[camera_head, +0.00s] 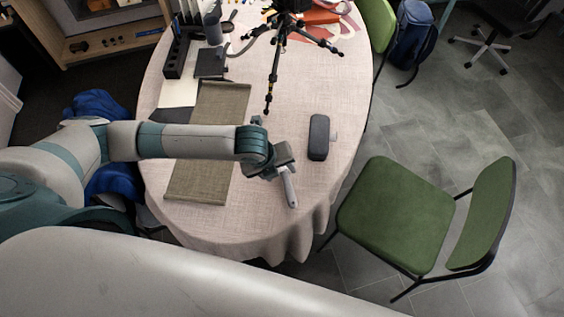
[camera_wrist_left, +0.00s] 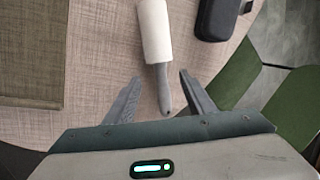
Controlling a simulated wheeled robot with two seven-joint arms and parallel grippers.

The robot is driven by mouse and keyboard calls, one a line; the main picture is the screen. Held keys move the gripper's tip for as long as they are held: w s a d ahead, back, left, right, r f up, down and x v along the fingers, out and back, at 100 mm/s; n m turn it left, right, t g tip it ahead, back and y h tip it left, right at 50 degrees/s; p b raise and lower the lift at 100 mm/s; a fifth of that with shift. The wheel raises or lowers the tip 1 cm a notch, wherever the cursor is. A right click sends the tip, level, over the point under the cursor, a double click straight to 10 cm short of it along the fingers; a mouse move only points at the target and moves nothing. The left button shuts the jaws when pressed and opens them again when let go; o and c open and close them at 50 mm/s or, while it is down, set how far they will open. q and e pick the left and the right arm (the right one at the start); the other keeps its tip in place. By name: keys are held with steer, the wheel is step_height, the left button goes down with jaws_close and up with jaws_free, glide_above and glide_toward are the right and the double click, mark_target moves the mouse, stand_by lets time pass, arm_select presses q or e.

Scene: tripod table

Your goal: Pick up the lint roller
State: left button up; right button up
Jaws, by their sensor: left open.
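The lint roller shows in the left wrist view as a white roll (camera_wrist_left: 155,35) with a grey handle (camera_wrist_left: 163,90) pointing back toward my palm. In the head view its light handle (camera_head: 290,190) sticks out below my left gripper (camera_head: 277,163), which hides most of the roll. It lies on the cloth-covered table (camera_head: 275,228). My left gripper, also in the left wrist view (camera_wrist_left: 160,80), is open, with one finger to each side of the handle in the picture. I cannot tell how high the fingers are above the cloth. My right gripper is not in view.
A dark case (camera_head: 319,137) lies right of the roller. A woven mat (camera_head: 213,105) lies to the left, partly under my arm. A black tripod (camera_head: 274,75) stands farther back. A green chair (camera_head: 395,212) stands beside the table at the right.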

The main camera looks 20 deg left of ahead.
mark_target(284, 174)
arm_select(q)
steer(key=shift+f, duration=0.1)
stand_by(0.3)
steer(key=shift+w+f+p, duration=0.5)
steer(key=shift+f+p, duration=0.15)
steer(key=shift+f, duration=0.05)
steer(key=shift+p+x, duration=0.4)
steer(key=shift+x, duration=0.55)
steer(key=shift+w+f, duration=0.4)
steer(key=shift+f, duration=0.35)
steer(key=c, duration=0.9)
steer(key=shift+r, duration=0.15)
